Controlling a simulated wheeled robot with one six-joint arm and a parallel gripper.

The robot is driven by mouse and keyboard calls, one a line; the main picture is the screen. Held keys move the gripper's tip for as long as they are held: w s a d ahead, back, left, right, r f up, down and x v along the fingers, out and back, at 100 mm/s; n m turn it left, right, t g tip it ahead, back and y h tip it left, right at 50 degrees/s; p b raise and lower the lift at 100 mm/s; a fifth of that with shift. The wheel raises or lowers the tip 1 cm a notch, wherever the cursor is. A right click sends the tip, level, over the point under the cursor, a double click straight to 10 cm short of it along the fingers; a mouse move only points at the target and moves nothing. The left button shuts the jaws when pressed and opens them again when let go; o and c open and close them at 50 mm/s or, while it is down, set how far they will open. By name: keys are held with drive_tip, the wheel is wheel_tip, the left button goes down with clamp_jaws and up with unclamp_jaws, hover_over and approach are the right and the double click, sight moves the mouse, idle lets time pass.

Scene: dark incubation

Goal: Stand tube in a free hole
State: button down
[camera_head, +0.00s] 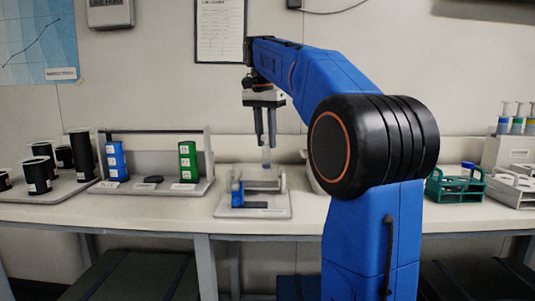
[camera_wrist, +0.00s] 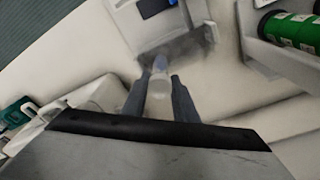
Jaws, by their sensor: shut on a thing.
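My gripper (camera_head: 266,146) points down over the bench and is shut on a pale, translucent tube (camera_head: 266,160). In the wrist view the tube (camera_wrist: 160,76) sticks out between the two fingers (camera_wrist: 160,98). It is above or at a grey device with a blue part (camera_head: 238,194); I cannot tell whether it touches it. A green rack (camera_head: 440,190) stands to the right on the bench, with a blue-capped item (camera_head: 467,166) at its back. Part of the green rack (camera_wrist: 14,112) shows at the left of the wrist view. Its individual holes are too small to judge.
A white rack (camera_head: 512,188) stands right of the green rack, with several colour-banded tubes or syringes (camera_head: 517,122) behind. Blue (camera_head: 116,160) and green (camera_head: 187,160) blocks and several black cylinders (camera_head: 82,153) stand left. My arm hides the bench between device and green rack.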

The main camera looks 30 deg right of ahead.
sight(266, 151)
drive_tip(key=shift+f, duration=2.05)
drive_tip(key=shift+f, duration=0.1)
drive_tip(key=c, duration=1.4)
unclamp_jaws()
drive_tip(key=r, duration=0.4)
drive_tip(key=a+r, duration=0.1)
drive_tip(key=r, duration=0.7)
drive_tip(key=shift+s+a, duration=0.25)
